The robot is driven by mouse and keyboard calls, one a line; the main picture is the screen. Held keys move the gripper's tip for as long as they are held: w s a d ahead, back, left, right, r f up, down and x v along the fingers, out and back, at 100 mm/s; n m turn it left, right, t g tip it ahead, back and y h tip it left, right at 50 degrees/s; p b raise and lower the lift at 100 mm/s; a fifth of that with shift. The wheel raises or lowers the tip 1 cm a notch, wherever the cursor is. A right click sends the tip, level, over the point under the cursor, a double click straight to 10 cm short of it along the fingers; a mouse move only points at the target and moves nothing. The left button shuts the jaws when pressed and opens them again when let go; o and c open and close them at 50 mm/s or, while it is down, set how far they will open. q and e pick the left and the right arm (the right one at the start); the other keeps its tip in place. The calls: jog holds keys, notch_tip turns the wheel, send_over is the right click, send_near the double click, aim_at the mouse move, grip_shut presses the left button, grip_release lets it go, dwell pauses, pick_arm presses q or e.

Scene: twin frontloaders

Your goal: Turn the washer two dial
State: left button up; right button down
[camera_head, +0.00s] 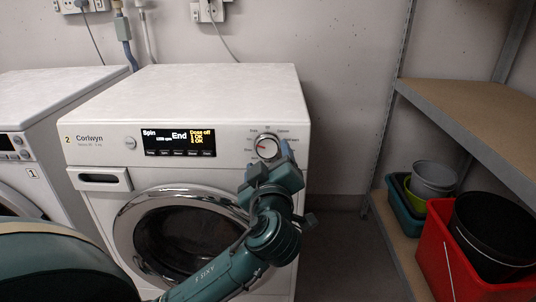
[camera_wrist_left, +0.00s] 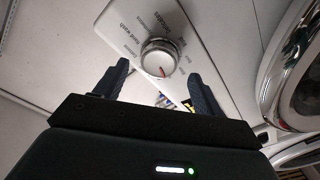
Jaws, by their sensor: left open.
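Washer two (camera_head: 190,92) is the white front-loader with the yellow "2" label, in the middle of the head view. Its round silver dial (camera_head: 267,147) is at the right of the front panel, with a red mark pointing left. My left gripper (camera_head: 285,152) is at the panel just right of and below the dial, partly hidden by its own wrist. In the left wrist view the dial (camera_wrist_left: 160,58) shows just beyond the open fingers (camera_wrist_left: 158,72), roughly centred between them. I cannot tell whether a finger touches it. My right gripper is not in view.
The display (camera_head: 180,142) reads "Spin", "End" and "Dose off". The round door (camera_head: 130,225) is shut, below the panel. Another washer (camera_head: 30,110) labelled 1 stands at the left. A shelf (camera_head: 480,115) with a red bin (camera_head: 450,262) and several tubs is at the right.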

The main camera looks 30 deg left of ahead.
aim_at(268, 150)
pick_arm(q)
jog(key=shift+x, duration=1.6)
jog(key=c, duration=1)
jog(key=shift+o, duration=0.2)
